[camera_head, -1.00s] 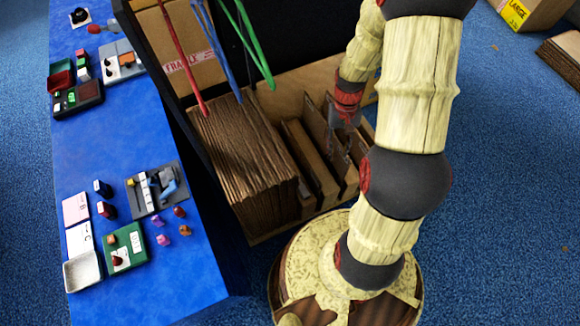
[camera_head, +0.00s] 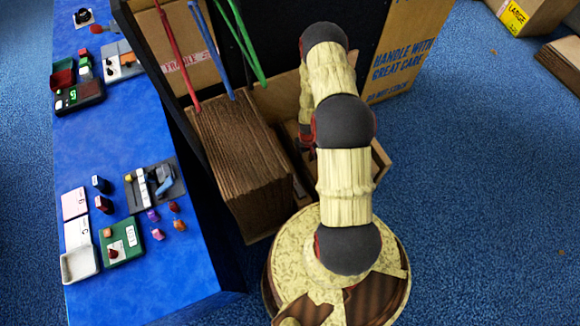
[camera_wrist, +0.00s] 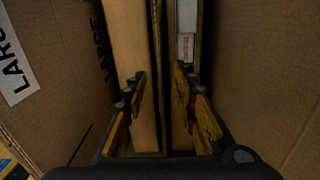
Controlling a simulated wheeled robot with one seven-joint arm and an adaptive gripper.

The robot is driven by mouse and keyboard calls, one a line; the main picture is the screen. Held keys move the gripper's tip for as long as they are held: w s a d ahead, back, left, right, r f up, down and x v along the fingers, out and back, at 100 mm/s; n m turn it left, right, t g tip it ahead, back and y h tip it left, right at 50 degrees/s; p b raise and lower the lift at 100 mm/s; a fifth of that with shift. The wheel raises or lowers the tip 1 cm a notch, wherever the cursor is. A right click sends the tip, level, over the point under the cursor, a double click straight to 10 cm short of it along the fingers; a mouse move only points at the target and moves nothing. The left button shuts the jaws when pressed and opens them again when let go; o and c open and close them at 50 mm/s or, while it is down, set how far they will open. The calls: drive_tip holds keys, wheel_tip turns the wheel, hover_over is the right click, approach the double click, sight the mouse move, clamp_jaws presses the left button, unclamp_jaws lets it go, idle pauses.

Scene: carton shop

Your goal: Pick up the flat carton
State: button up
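A thick row of brown flat cartons (camera_head: 235,140) stands on edge in the rack beside the blue bench. In the wrist view, a pale upright flat carton (camera_wrist: 132,45) runs lengthwise between my fingers, on the left of a dark gap. My gripper (camera_wrist: 162,80) is open, pointing down among the upright boards, with one finger on each side of the gap. I cannot tell whether a finger touches the carton. Another narrow board with a white and red label (camera_wrist: 187,35) lies right of the gap. In the head view my arm hides most of the gripper and the cartons under it.
Large brown cardboard walls stand close on both sides, the left one (camera_wrist: 50,60) marked LARGE, the right one (camera_wrist: 265,60) plain. The blue bench (camera_head: 150,280) carries small parts and trays. Red, blue and green bars (camera_head: 212,50) rise over the rack.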

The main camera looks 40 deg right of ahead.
drive_tip(key=shift+w+d+f, duration=0.15)
drive_tip(key=shift+f, duration=0.05)
wheel_tip(320, 180, down, 7)
drive_tip(key=b, duration=0.3)
drive_tip(key=shift+w+f, duration=0.2)
drive_tip(key=shift+w, duration=0.05)
drive_tip(key=shift+c, duration=1.1)
clamp_jaws()
